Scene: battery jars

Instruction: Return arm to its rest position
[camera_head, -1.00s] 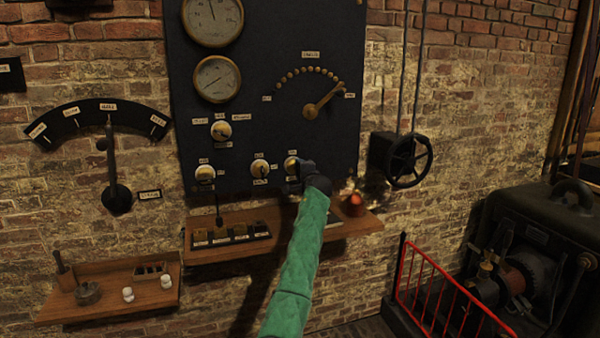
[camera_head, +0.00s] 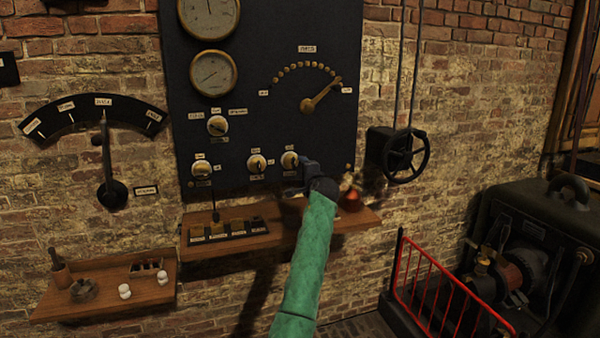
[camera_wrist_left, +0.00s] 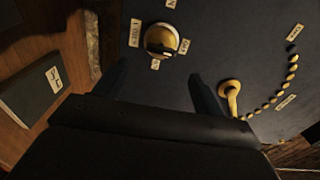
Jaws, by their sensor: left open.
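My left arm, in a green sleeve, reaches up from the bottom of the head view. Its left gripper (camera_head: 304,172) is in front of the lower right part of the dark panel (camera_head: 262,110), near a round brass-and-white knob (camera_head: 290,160). In the left wrist view the two dark fingers (camera_wrist_left: 160,85) are spread with nothing between them. The knob (camera_wrist_left: 160,39) shows beyond the fingertips, apart from them. The brass lever (camera_wrist_left: 230,95) of the panel's dial lies right of the right finger. My right gripper is not seen.
A wooden shelf (camera_head: 215,250) with a row of switches runs below the panel, partly behind my arm. A red lamp (camera_head: 351,196) stands at its right end. A black handwheel (camera_head: 406,156) is right of the panel. A red railing (camera_head: 440,290) fronts a dark machine (camera_head: 540,225).

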